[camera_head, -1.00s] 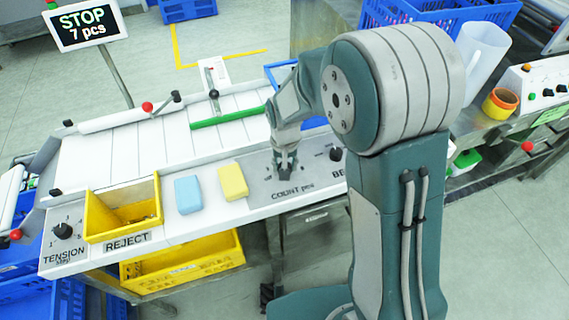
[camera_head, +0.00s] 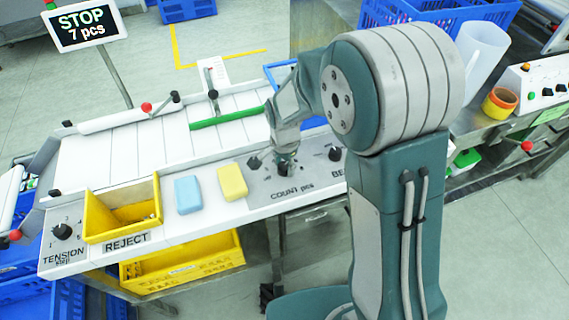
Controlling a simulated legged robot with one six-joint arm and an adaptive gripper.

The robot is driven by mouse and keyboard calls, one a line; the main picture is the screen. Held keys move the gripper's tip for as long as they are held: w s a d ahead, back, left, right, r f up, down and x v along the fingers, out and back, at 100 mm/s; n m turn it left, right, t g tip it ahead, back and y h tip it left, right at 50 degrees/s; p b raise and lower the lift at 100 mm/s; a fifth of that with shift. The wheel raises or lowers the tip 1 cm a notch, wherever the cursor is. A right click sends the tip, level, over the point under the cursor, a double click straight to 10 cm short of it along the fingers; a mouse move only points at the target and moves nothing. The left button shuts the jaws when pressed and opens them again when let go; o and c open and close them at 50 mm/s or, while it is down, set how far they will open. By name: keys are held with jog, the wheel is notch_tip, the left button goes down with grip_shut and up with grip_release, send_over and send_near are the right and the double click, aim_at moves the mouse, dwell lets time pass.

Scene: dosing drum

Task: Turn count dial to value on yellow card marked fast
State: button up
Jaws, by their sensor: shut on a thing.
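My gripper (camera_head: 286,162) points down at the grey control panel (camera_head: 262,190) and is shut on the count dial (camera_head: 285,168), just above the "COUNT pcs" label. My fingers cover most of this dark dial, so its pointer and scale cannot be read. No yellow card marked fast can be made out. A plain yellow block (camera_head: 232,182) lies left of the panel, beside a light blue block (camera_head: 188,194).
Another black knob (camera_head: 254,162) sits left of my gripper, and the belt knob (camera_head: 335,153) to its right. A yellow reject bin (camera_head: 122,220) and a tension knob (camera_head: 62,231) are farther left. A display (camera_head: 84,25) reads "STOP 7 pcs".

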aim_at(283, 166)
jog(key=shift+w+a+r+m, duration=0.1)
jog(key=shift+m, duration=0.4)
jog(key=o, duration=1.1)
jog(key=shift+o, duration=0.2)
jog(key=shift+a, duration=0.1)
notch_tip(283, 166, up, 12)
